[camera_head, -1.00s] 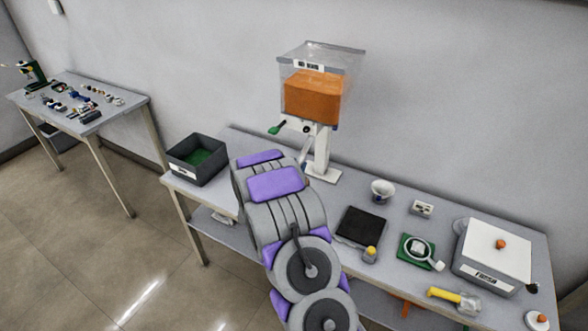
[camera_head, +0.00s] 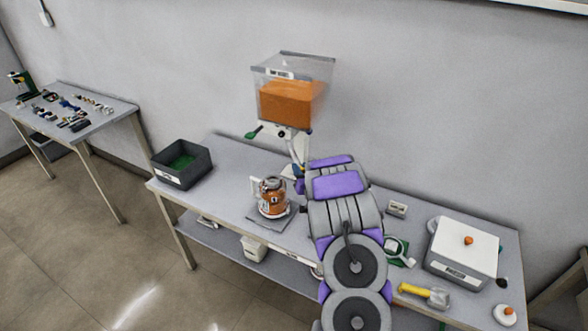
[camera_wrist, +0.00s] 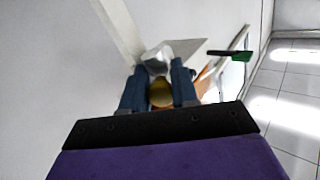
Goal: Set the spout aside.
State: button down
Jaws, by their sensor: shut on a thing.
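In the wrist view, my gripper (camera_wrist: 159,88) has its two blue fingers closed around a small yellow rounded piece (camera_wrist: 161,93). It seems to be the spout, but its full shape is hidden. A pale clear or silvery part (camera_wrist: 157,60) shows just beyond it; I cannot tell if they are joined. In the head view, my gripper (camera_head: 299,172) is by the foot of the dispenser's white stand, mostly hidden by my arm. The dispenser (camera_head: 292,92) is a clear hopper with orange contents and a green-handled lever (camera_head: 254,131), which also shows in the wrist view (camera_wrist: 232,57).
A dark bin with green inside (camera_head: 181,163) is at the bench's left end. A white-lidded box (camera_head: 463,248) and yellow-handled scoop (camera_head: 425,294) are at right. Bench space between bin and canister is clear.

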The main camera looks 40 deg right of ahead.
jog(key=shift+s+d+n+t+y+p, duration=0.3)
jog(key=shift+d+n+y+p, duration=0.3)
jog(key=shift+d+y, duration=0.3)
jog(key=shift+s+d+n+t+y+p, duration=0.25)
jog(key=shift+d+n+y+p, duration=0.35)
jog(key=shift+y, duration=0.5)
jog(key=c, duration=1.3)
grip_release()
jog(key=o, duration=0.4)
jog(key=shift+w+d+f, duration=0.1)
jog(key=shift+d, duration=0.2)
jog(key=shift+a, duration=0.1)
jog(key=s+a, duration=0.1)
jog(key=s, duration=0.4)
jog(key=s+a, duration=0.1)
jog(key=s, duration=0.5)
jog(key=s+a, duration=0.1)
jog(key=s, duration=0.5)
jog(key=shift+f+p, duration=0.1)
jog(key=shift+p, duration=0.3)
